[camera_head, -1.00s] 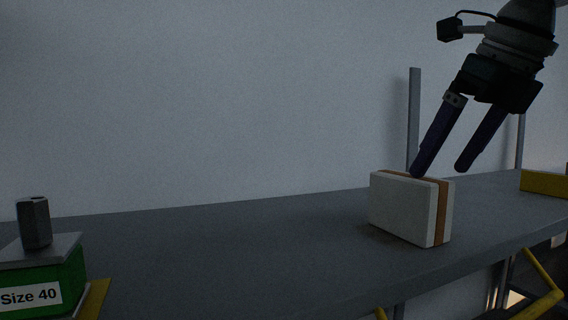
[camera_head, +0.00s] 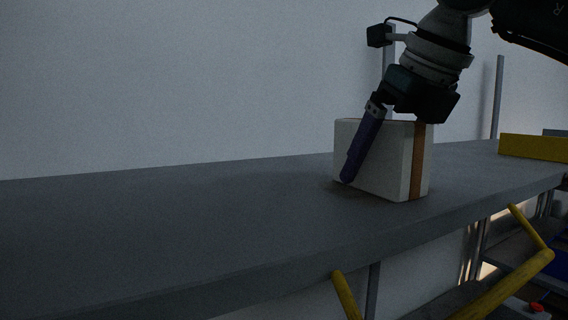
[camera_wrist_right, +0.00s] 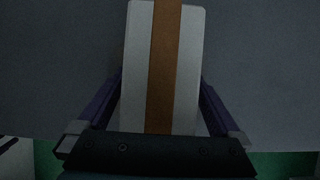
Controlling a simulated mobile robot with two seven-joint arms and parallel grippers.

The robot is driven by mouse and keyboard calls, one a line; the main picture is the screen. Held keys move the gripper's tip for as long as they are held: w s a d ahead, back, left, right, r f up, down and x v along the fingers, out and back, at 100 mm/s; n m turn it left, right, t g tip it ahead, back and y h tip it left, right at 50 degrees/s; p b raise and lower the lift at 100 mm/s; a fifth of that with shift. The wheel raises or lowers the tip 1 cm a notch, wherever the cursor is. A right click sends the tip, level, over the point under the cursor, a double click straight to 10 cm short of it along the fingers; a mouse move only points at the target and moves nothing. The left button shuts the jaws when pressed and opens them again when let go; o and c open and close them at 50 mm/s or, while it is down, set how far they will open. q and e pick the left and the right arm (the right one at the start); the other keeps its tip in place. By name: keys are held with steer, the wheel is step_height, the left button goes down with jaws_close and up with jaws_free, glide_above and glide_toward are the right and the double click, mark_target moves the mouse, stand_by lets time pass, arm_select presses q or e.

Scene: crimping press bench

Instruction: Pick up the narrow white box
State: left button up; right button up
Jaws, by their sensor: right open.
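The narrow white box (camera_head: 397,172) stands upright on the grey bench, with a brown band running over it. My right gripper (camera_head: 372,172) is lowered over the box and open. One dark blue finger lies in front of the box's broad left face; the other finger is hidden behind the box. In the right wrist view the box (camera_wrist_right: 185,70) sits between the two spread fingers (camera_wrist_right: 160,105), with a finger on each side. I cannot tell whether either finger touches it. My left gripper is not in view.
The grey bench top (camera_head: 180,220) is clear to the left of the box. A yellow bin (camera_head: 535,147) is at the right end. Grey posts rise behind the bench, and yellow bars (camera_head: 505,285) lie below its front edge.

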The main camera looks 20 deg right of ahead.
steer(key=shift+w+f, duration=0.15)
steer(key=c, duration=1.5)
